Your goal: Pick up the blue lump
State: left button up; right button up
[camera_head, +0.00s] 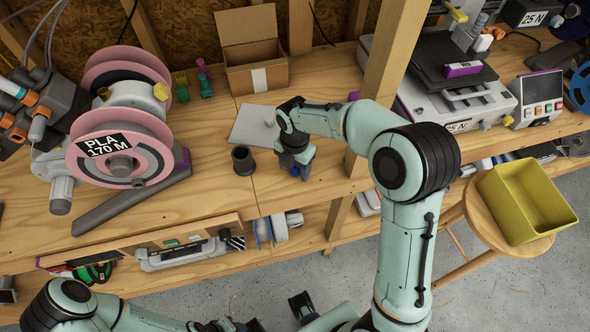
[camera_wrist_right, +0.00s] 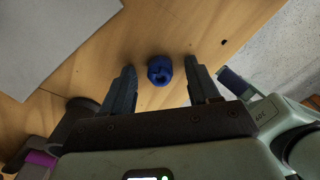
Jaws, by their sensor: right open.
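The blue lump (camera_wrist_right: 160,70) is small, dark blue and rounded, and lies on the wooden bench top in the right wrist view. My right gripper (camera_head: 295,172) points down at the front part of the bench in the head view. Its two fingers are apart, one on each side of the lump, with visible gaps and no grip on it. In the head view the lump is mostly or wholly hidden by the gripper. My left arm is low at the bottom left of the head view, its gripper partly cut off by the frame edge.
A dark cup (camera_head: 242,160) stands just left of the right gripper. A grey plate (camera_head: 255,127) and an open cardboard box (camera_head: 252,65) lie behind. A pink-spool machine (camera_head: 120,140) is left, a wooden post right. A yellow bin (camera_head: 525,200) sits on a stool.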

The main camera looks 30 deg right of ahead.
aim_at(295, 169)
jog(key=c, duration=1.1)
jog(key=shift+r, duration=0.1)
pick_arm(q)
jog(key=r+p, duration=0.1)
jog(key=w+r+p, duration=0.1)
jog(key=r+p, duration=0.1)
jog(key=shift+w+r, duration=0.3)
jog(key=shift+w, duration=0.1)
pick_arm(e)
notch_tip(295, 169, up, 20)
